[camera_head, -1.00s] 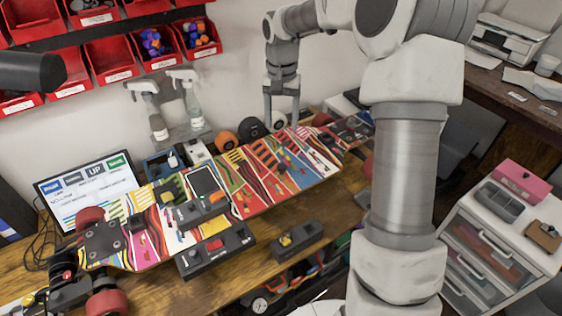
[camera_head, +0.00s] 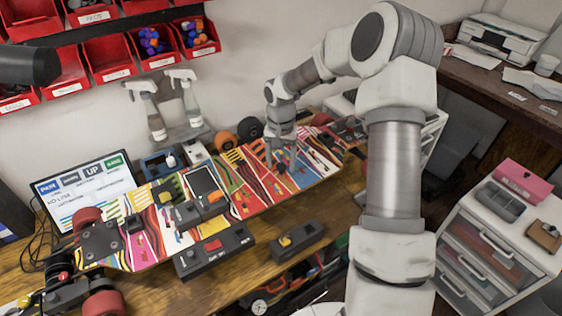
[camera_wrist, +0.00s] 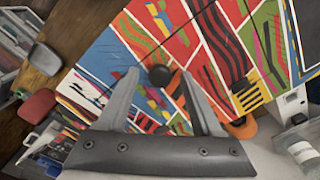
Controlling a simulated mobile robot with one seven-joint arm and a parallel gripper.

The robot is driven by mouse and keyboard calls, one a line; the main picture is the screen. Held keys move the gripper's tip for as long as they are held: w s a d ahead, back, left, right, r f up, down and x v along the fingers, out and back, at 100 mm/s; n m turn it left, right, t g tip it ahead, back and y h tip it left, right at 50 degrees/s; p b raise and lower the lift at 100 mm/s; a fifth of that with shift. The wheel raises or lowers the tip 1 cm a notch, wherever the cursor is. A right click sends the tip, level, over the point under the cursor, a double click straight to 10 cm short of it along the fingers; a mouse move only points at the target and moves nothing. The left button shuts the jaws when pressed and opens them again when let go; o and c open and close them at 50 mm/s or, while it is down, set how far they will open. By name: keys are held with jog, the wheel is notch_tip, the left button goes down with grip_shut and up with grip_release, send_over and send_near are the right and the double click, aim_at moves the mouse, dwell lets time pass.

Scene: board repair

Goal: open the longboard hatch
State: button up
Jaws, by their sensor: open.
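The longboard (camera_head: 152,232), with a colourful striped deck, lies across the workbench in the head view. It also fills much of the wrist view (camera_wrist: 205,55). A round black knob (camera_wrist: 160,76) stands on the deck and appears to be the hatch handle; the hatch outline is hard to make out. My gripper (camera_head: 282,155) points down over the right half of the deck. In the wrist view my gripper (camera_wrist: 159,78) is open, with one finger on each side of the knob. I cannot tell whether the fingers touch it.
A tablet screen (camera_head: 82,188) stands behind the board's left end. Spray bottles (camera_head: 152,112) and red bins (camera_head: 107,60) are at the wall. A small black box (camera_head: 297,238) sits on the bench in front. A white drawer cabinet (camera_head: 480,250) stands at right.

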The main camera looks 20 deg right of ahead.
grip_shut()
dwell(1.4)
